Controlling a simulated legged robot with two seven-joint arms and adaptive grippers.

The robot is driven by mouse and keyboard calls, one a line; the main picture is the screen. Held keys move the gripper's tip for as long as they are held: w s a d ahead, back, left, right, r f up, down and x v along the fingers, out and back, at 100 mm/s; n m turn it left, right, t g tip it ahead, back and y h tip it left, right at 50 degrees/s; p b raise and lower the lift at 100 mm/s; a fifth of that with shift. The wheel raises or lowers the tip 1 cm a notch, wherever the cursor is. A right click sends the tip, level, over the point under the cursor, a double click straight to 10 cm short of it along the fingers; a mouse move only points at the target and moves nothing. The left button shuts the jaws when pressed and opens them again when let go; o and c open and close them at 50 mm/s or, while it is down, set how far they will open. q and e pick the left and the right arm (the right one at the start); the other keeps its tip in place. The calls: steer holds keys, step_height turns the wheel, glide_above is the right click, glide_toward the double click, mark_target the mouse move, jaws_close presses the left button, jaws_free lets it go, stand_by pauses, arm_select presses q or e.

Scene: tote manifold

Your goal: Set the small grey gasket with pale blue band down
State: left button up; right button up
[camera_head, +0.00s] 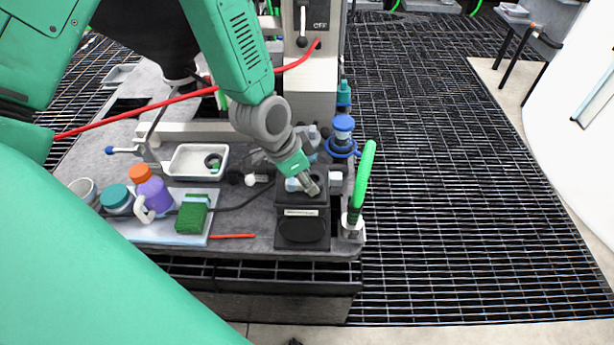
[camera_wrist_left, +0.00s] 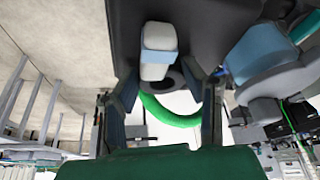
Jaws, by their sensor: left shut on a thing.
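My left gripper (camera_head: 311,187) reaches down over the top of a black box (camera_head: 302,228) with a pale label. A pale blue patch shows at its fingers, mostly hidden by them. In the left wrist view, the small grey gasket with pale blue band (camera_wrist_left: 158,44) shows as a light grey piece between the two fingers of my left gripper (camera_wrist_left: 168,92), close to a dark surface. The gripper is shut on it. A dark round shape sits just beside the gasket. Whether the gasket touches the box cannot be told. My right gripper is not in view.
A white tray (camera_head: 178,170) holds a dark ring. A green sponge (camera_head: 192,216), a purple bottle (camera_head: 155,194) and a teal-lidded jar (camera_head: 117,198) stand at left. A green loop (camera_head: 363,172) and a blue fitting (camera_head: 343,130) rise to the right of the box.

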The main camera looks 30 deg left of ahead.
arm_select(q)
steer(key=o, duration=0.9)
steer(key=shift+f, duration=0.1)
steer(key=shift+c, duration=0.2)
steer(key=shift+o, duration=0.8)
steer(key=shift+a, duration=0.1)
steer(key=shift+a+f, duration=0.15)
steer(key=shift+a, duration=0.4)
steer(key=shift+d, duration=0.4)
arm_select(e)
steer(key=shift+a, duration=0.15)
